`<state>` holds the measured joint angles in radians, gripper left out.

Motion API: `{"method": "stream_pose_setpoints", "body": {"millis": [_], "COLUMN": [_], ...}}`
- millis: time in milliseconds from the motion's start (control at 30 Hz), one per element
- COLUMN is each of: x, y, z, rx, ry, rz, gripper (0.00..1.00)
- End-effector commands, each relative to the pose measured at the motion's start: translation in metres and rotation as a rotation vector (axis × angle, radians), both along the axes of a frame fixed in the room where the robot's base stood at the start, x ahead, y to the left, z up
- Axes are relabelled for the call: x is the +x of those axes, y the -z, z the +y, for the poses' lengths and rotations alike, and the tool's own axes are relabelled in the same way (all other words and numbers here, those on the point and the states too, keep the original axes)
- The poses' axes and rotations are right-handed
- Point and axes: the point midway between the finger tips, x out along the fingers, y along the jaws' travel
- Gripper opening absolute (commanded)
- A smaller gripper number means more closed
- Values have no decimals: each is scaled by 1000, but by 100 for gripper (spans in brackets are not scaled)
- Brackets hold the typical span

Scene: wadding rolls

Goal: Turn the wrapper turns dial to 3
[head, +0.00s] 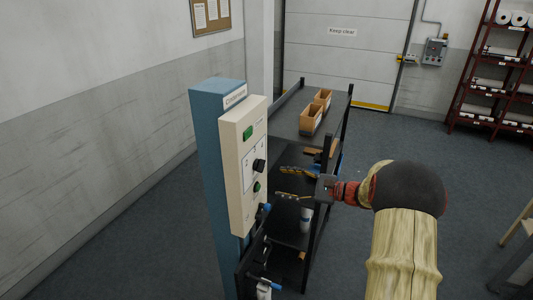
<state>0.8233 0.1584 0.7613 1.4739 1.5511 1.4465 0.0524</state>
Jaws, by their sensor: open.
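A beige control panel (237,200) is fixed to a blue post, left of centre in the head view. A black dial (259,165) sticks out of its white plate, at about mid-height. It looks like the wrapper turns dial, but its markings and setting are too small to read. My gripper (281,182) is to the right of the panel, its two yellow-and-black fingers spread apart and pointing left towards it. The gripper is open and empty. The fingertips look close to the dial's height in the picture; I see no contact with it.
A green button (247,132) sits above the dial and a small green control (256,187) below it. A black shelf cart (318,133) with cardboard bins (311,120) stands behind my gripper. A red rack (490,85) stands far right. Floor between is clear.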

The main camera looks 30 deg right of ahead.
Motion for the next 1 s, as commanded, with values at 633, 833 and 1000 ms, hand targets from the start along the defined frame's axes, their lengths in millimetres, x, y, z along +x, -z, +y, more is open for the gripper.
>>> {"method": "stream_pose_setpoints", "body": {"millis": [633, 833, 1000], "x": [56, 67, 68], "y": [-35, -34, -34], "z": [35, 43, 44], "rx": [67, 67, 67], "ry": [14, 14, 15], "rz": [-81, -81, -81], "gripper": [55, 55, 55]}}
